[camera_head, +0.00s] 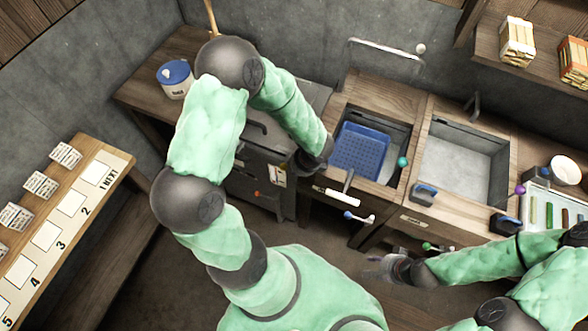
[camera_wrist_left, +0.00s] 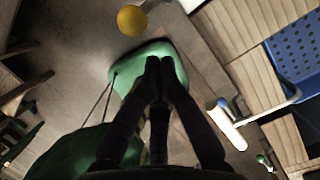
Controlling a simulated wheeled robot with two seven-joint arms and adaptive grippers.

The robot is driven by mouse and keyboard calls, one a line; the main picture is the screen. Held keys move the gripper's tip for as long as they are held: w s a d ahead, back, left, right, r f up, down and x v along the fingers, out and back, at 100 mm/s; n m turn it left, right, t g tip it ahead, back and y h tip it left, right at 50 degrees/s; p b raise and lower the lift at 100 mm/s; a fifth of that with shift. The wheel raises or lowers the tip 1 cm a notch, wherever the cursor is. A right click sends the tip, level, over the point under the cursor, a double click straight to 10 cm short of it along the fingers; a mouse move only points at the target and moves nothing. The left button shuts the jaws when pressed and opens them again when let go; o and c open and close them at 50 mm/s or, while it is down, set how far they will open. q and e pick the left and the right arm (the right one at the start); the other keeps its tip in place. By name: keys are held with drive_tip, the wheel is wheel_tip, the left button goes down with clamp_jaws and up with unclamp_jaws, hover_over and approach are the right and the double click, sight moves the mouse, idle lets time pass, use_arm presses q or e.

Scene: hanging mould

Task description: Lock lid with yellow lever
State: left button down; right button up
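In the left wrist view a yellow ball-shaped knob (camera_wrist_left: 132,20) shows near the top edge, apart from my left fingertips. Its lever arm cannot be made out. My left gripper (camera_wrist_left: 160,66) has its two dark fingers drawn together at the tips, with nothing seen between them. In the head view my left arm reaches over a dark grey metal box (camera_head: 262,132), and its hand hides part of the box's right side. The yellow knob does not show there. My right gripper (camera_head: 376,267) is low, in front of the counter, and too small to read clearly.
Right of the box, a counter holds a blue perforated tray (camera_head: 360,149), also seen in the left wrist view (camera_wrist_left: 292,52), and a grey basin (camera_head: 455,170). A white handle (camera_head: 342,198) projects at its front. A numbered shelf (camera_head: 85,205) stands left. Floor between is clear.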

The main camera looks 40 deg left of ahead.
use_arm(q)
drive_tip(key=d+p+v, duration=0.2)
drive_tip(key=p+v, duration=0.1)
drive_tip(key=v, duration=0.8)
drive_tip(key=shift+f, duration=0.25)
use_arm(e)
drive_tip(key=v, duration=0.3)
drive_tip(key=shift+s+r, duration=0.15)
drive_tip(key=shift+s, duration=0.1)
